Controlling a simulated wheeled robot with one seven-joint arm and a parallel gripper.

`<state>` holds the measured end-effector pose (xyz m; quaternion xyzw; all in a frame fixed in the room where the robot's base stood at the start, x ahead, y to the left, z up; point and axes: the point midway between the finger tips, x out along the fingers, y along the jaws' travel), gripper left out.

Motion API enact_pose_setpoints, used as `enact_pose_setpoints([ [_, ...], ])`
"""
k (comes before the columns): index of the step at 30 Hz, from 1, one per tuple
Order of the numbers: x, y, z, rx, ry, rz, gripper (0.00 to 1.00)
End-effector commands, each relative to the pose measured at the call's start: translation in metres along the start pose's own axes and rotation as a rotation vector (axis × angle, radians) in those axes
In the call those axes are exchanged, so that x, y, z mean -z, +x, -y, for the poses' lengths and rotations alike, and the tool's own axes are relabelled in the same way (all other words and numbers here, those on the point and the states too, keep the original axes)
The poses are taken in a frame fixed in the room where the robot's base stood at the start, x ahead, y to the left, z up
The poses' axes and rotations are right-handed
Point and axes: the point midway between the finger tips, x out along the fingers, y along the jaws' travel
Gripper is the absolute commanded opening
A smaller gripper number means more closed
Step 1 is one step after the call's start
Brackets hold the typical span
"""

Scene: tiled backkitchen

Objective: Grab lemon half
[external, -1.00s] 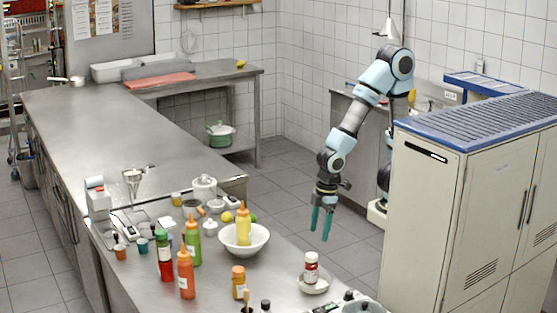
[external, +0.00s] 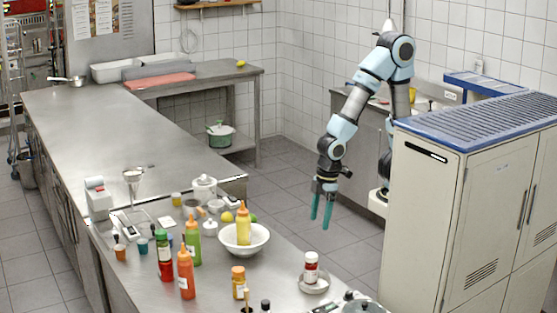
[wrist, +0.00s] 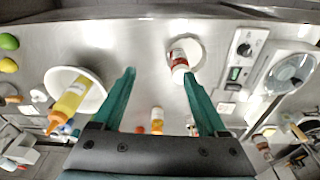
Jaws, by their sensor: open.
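My gripper (external: 321,208) is open and empty, its green fingers pointing down beside the front counter. In the wrist view the two fingers (wrist: 158,75) are spread with no object gripped between them. A yellow lemon-like fruit (external: 227,217) lies on the counter behind the white bowl, well left of my gripper. It also shows at the left edge of the wrist view (wrist: 8,65), beside a green lime (wrist: 8,42). I cannot tell whether it is whole or a half. Another small yellow item (external: 241,64) lies on the far back table.
A white bowl (external: 262,246) with a yellow bottle (external: 243,226) stands between the fruit and my gripper. A red-and-white jar (external: 311,268) stands on a small dish nearer the front. Several sauce bottles crowd the counter's left. A tall cabinet (external: 425,215) stands right of my arm.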

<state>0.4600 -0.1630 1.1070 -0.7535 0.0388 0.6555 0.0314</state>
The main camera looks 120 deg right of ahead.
Motion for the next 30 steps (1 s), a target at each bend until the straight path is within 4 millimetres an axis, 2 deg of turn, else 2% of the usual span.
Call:
enact_pose_setpoints([
  [11,0.000,0.000,0.000,0.000,0.000,0.000,0.75],
  [16,0.000,0.000,0.000,0.000,0.000,0.000,0.92],
  [23,0.000,0.000,0.000,0.000,0.000,0.000,0.92],
  [26,0.002,-0.006,0.000,0.000,0.000,-0.004,0.92],
  [30,0.005,-0.026,0.000,0.000,0.000,-0.008,0.92],
])
